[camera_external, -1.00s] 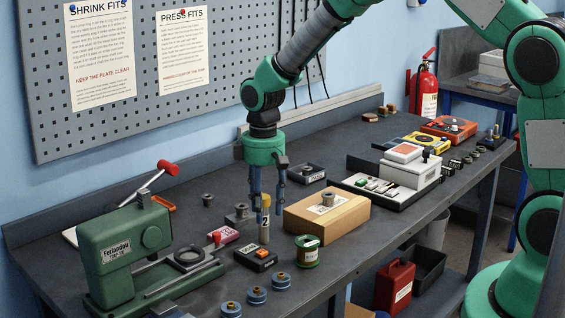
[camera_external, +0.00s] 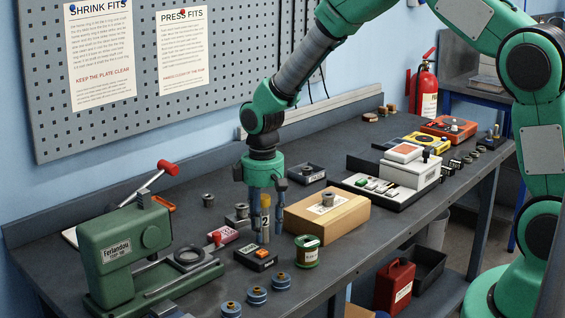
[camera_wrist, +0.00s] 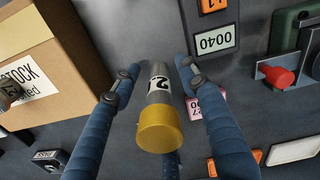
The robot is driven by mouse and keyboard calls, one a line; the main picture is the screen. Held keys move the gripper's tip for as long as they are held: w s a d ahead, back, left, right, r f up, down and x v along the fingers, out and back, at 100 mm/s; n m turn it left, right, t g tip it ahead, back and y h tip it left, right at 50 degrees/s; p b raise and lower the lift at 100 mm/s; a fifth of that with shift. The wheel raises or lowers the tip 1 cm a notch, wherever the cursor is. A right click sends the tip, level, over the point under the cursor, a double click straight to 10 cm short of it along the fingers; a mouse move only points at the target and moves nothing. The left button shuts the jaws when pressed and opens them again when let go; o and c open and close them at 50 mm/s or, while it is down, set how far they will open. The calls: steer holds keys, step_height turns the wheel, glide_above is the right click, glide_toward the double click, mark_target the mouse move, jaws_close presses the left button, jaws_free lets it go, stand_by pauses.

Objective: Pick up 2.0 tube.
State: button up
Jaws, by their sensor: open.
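The 2.0 tube (camera_external: 265,224) is a grey cylinder with a yellow cap. It stands upright on the bench, left of the cardboard box. In the wrist view the tube (camera_wrist: 158,85) shows a partly hidden label reading "2." and its yellow cap nearest the camera. My gripper (camera_external: 264,231) is lowered over the tube, with its blue fingers reaching down beside it. In the wrist view my gripper (camera_wrist: 153,76) is open, with one finger on each side of the tube and visible gaps between them. A third finger is partly hidden behind the cap.
The cardboard box (camera_external: 345,220) stands close on the right. A pink block (camera_external: 228,236) and the green press (camera_external: 120,250) are to the left.

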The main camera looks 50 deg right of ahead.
mark_target(263, 196)
stand_by(0.5)
jaws_close()
steer(key=shift+r, duration=0.15)
step_height(263, 196, up, 10)
steer(key=shift+f+p, duration=0.15)
steer(key=shift+p, duration=0.55)
stand_by(0.4)
